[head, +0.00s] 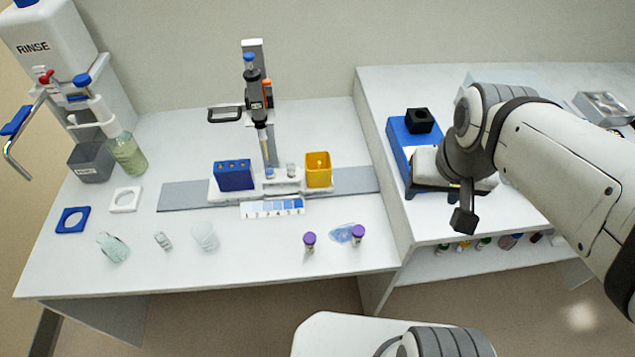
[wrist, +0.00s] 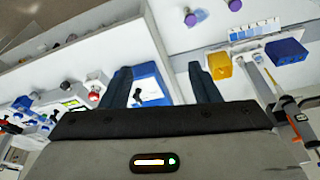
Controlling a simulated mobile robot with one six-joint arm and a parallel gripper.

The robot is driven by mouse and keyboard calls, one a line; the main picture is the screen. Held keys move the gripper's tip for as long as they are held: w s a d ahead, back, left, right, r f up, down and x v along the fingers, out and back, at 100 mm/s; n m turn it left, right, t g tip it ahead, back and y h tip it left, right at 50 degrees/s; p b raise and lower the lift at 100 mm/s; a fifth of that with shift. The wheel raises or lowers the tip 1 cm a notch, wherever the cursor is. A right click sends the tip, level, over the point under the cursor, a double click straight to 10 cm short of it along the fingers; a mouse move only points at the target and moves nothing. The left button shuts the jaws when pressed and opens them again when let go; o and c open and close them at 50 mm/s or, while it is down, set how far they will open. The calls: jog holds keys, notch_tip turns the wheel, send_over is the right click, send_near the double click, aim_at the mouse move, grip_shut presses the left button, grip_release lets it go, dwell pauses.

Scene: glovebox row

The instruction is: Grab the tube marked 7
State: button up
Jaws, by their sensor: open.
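Two small tubes with purple caps stand on the bench's front right part: a left one (head: 309,243) and a right one (head: 358,236) beside a blue patch. Their caps also show at the top of the wrist view, the right tube (wrist: 190,19) and the left tube (wrist: 235,5). Any number on them is too small to read. My gripper (head: 463,218) is over the right bench, well to the right of both tubes. In the wrist view my gripper (wrist: 160,70) is open and empty, with its fingers apart above a blue device.
A blue block (head: 234,176), a yellow box (head: 318,170) and a pipette stand (head: 253,60) occupy the middle. The blue device (head: 398,135) is under my arm. Glassware, a green bottle (head: 128,155) and a RINSE container (head: 50,45) are at left. Bench around the tubes is mostly clear.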

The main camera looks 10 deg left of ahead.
jog(key=w+a+f+g+b, duration=0.2)
jog(key=w+a+f+b, duration=0.35)
jog(key=a+f, duration=0.4)
jog(key=g+b, duration=0.1)
jog(key=b, duration=0.4)
send_near(309, 238)
jog(key=f, duration=0.3)
jog(key=w+d+f, duration=0.1)
jog(key=f, duration=0.5)
jog(key=s+a+f, duration=0.1)
jog(key=f, duration=0.2)
jog(key=shift+w+f, duration=0.1)
jog(key=shift+f, duration=0.45)
jog(key=shift+c, duration=0.6)
jog(key=c, duration=0.9)
jog(key=shift+c, duration=0.2)
